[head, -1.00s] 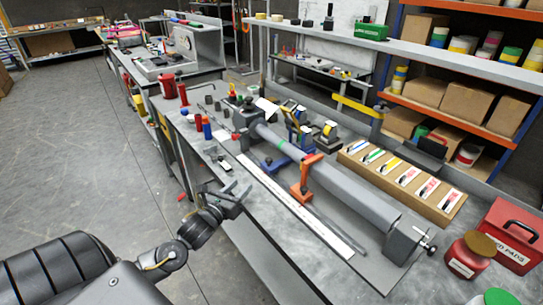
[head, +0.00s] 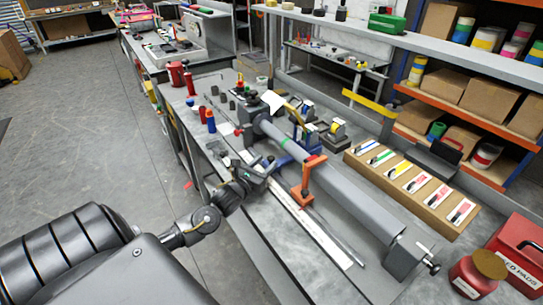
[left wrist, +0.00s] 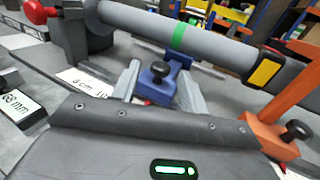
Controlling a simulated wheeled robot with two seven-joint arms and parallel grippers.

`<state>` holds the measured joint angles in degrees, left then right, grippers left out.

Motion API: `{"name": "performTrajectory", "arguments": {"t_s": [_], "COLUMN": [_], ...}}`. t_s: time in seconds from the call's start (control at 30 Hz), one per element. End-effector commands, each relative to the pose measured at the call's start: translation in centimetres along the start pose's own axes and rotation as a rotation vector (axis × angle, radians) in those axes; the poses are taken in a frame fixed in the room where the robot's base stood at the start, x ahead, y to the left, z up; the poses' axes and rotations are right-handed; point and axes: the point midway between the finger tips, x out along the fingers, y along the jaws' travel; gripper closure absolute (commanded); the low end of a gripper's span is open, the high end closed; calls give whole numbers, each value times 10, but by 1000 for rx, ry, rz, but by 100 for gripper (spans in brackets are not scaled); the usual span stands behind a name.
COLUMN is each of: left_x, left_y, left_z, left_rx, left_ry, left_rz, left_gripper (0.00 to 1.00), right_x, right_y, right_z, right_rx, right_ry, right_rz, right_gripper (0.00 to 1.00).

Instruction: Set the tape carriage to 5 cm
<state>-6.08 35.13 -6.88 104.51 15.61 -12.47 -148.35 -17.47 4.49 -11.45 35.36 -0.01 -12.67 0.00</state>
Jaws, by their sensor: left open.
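My left gripper (head: 262,168) is at the scale, close to the carriage. In the left wrist view its open fingers (left wrist: 160,88) stand on either side of the blue block; I cannot tell whether they touch it. The scale is partly hidden by the gripper; "5 cm" cannot be read. The right gripper is out of view.
An orange bracket (head: 306,182) with a dark knob stands right of the carriage; it shows close in the left wrist view (left wrist: 283,125). A green band (left wrist: 179,36) marks the tube. A cardboard holder (head: 412,188) with cards lies behind. A red box (head: 518,250) stands at the right.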

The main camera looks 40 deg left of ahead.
Motion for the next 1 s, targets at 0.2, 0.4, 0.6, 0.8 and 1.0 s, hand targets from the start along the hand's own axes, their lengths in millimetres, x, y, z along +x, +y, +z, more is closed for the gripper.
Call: {"name": "performTrajectory", "arguments": {"t_s": [0.2, 0.4, 0.6, 0.8, 1.0], "left_x": [32, 42, 42, 42, 42], "left_y": [-2, -2, -2, -2, -2], "left_z": [2, 0, 0, 0, 0], "left_rx": [-1, -1, 0, 0, 0], "left_ry": [-1, 0, 0, 0, 0], "left_rz": [-2, -4, -4, -4, -4], "left_gripper": [56, 56, 56, 77, 100], "right_x": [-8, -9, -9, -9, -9], "right_y": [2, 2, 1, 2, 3], "right_z": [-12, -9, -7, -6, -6], "right_rx": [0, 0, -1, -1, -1], "right_ry": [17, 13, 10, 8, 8], "right_rz": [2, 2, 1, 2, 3], "right_gripper": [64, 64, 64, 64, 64]}}
